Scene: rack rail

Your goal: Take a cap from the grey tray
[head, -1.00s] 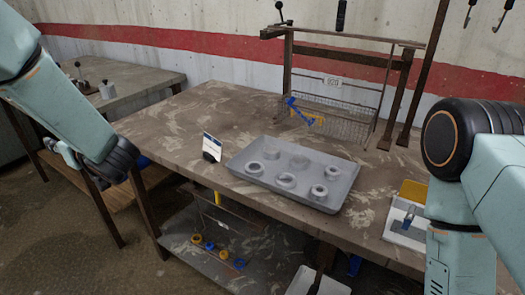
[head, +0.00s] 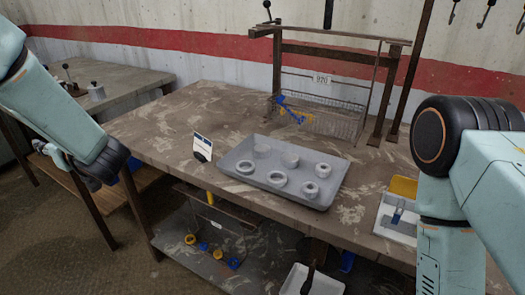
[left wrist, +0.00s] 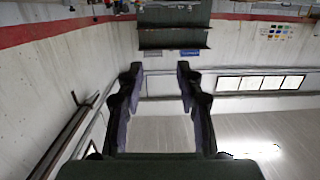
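The grey tray (head: 300,173) lies on the brown workbench, right of the picture's middle in the head view. In the head view my left arm hangs at the left, well away from the tray. My right gripper is out of view.
A small sign (head: 202,147) stands left of the tray. A wire basket (head: 335,118) with blue and yellow items stands behind it. A white bin (head: 392,228) and a yellow piece (head: 404,187) lie right. The bench's left part is clear. A lower shelf (head: 180,243) holds coloured rings.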

